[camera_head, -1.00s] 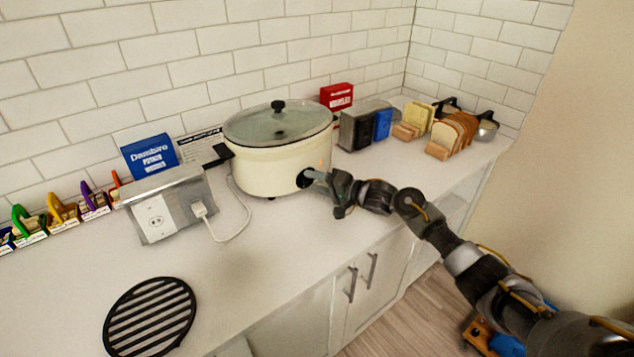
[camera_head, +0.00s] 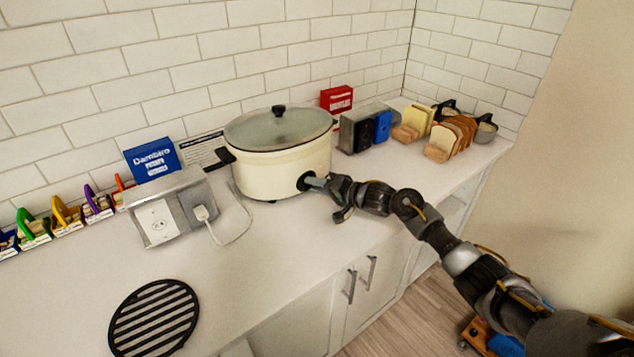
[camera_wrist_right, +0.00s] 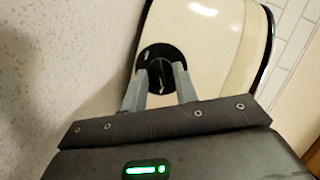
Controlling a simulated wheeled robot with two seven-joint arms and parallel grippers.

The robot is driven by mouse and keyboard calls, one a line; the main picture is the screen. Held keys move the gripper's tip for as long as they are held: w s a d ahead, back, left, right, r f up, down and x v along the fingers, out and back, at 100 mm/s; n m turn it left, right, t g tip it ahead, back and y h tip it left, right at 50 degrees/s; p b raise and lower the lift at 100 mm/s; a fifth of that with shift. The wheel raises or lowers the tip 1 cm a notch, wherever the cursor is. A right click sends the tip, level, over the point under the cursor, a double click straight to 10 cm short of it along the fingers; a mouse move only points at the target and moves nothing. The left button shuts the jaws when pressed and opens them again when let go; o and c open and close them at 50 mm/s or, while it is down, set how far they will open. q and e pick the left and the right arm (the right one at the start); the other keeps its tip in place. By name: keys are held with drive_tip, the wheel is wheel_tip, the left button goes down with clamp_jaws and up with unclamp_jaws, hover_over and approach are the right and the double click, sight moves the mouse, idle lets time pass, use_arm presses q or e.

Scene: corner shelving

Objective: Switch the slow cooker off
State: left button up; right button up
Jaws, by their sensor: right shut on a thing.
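The cream slow cooker (camera_head: 268,174) with a glass lid stands on the counter against the tiled wall. Its black round knob (camera_head: 304,181) is low on the front right side. My right gripper (camera_head: 314,183) is at that knob. In the right wrist view the cooker's cream wall (camera_wrist_right: 215,50) fills the upper right, and the dark knob (camera_wrist_right: 160,60) sits between the two grey fingers of the right gripper (camera_wrist_right: 160,83). The fingers are shut on the knob. The knob's markings are too small to read. My left gripper is not in view.
A metal outlet box (camera_head: 170,212) with a white plug and cord stands left of the cooker. A black round trivet (camera_head: 155,318) lies at the front left. The counter's middle is clear.

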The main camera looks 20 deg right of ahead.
drive_tip(key=n+p, duration=0.1)
drive_tip(key=n+h+p, duration=0.1)
drive_tip(key=p, duration=0.1)
drive_tip(key=shift+a+r+n+h, duration=0.1)
drive_tip(key=shift+r+n+h, duration=0.2)
drive_tip(key=shift+r, duration=0.05)
drive_tip(key=n+p, duration=0.1)
drive_tip(key=n+h+p, duration=0.1)
drive_tip(key=shift+s+a+n+h, duration=0.15)
drive_tip(key=shift+n+h, duration=0.15)
drive_tip(key=shift+a+f+n+h+p, duration=0.1)
drive_tip(key=shift+n+h+p, duration=0.2)
drive_tip(key=shift+n+h, duration=0.4)
drive_tip(key=shift+n+t+h, duration=0.3)
drive_tip(key=shift+n+h, duration=0.2)
drive_tip(key=shift+n, duration=0.5)
drive_tip(key=o, duration=1)
